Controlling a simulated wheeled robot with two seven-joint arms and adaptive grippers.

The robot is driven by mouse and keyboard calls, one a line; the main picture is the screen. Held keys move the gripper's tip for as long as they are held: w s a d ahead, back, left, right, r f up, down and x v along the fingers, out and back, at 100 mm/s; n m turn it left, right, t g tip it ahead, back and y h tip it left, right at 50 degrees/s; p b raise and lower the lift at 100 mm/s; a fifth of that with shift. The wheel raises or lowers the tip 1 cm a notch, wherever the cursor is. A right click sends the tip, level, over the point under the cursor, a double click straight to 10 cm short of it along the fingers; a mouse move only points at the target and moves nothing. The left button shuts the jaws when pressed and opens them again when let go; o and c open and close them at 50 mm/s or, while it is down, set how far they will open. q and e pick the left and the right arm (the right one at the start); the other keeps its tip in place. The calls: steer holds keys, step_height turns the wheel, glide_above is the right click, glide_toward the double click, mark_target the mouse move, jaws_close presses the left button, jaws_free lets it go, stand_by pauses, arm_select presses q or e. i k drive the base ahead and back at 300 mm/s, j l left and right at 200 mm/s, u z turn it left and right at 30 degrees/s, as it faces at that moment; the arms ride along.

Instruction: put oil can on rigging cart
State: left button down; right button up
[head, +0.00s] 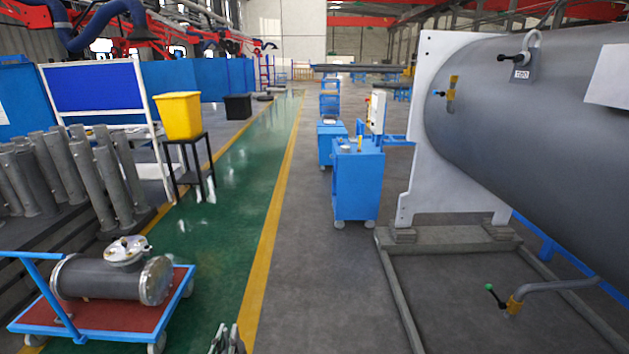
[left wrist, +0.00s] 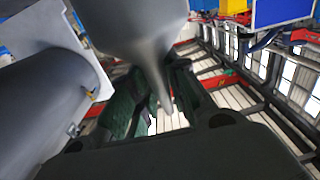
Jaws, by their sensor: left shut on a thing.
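My left gripper (head: 227,340) shows at the bottom edge of the head view, over the floor to the right of a low cart. In the left wrist view it is shut on a smooth grey tapered thing, which looks like the oil can (left wrist: 130,28); its narrow end points down the picture between the fingers. The can does not show in the head view. The low cart (head: 110,338) has a red deck and blue handle and carries a flanged shell (head: 105,278). A blue wheeled cabinet (head: 357,185) stands mid-aisle. I cannot tell for certain which is the rigging cart. My right gripper is not in view.
A large grey tank (head: 540,130) with a white end plate stands on the right above a floor frame (head: 400,300). Grey pipes (head: 85,180) stand at the left. A yellow bin (head: 178,115) sits on a black stand. The middle floor is clear.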

mark_target(356, 162)
steer(key=i+u, duration=0.3)
steer(key=i, duration=1.8)
steer(key=i+j, duration=0.1)
steer(key=i, duration=1.25)
steer(key=i+z, duration=0.25)
steer(key=i+j+z, duration=0.2)
steer(key=i, duration=0.25)
steer(key=i+j+z, duration=0.2)
steer(key=i+z, duration=0.3)
steer(key=i+j+z, duration=0.25)
steer(key=z, duration=0.2)
steer(key=i+j+z, duration=0.3)
steer(key=j+z, duration=0.2)
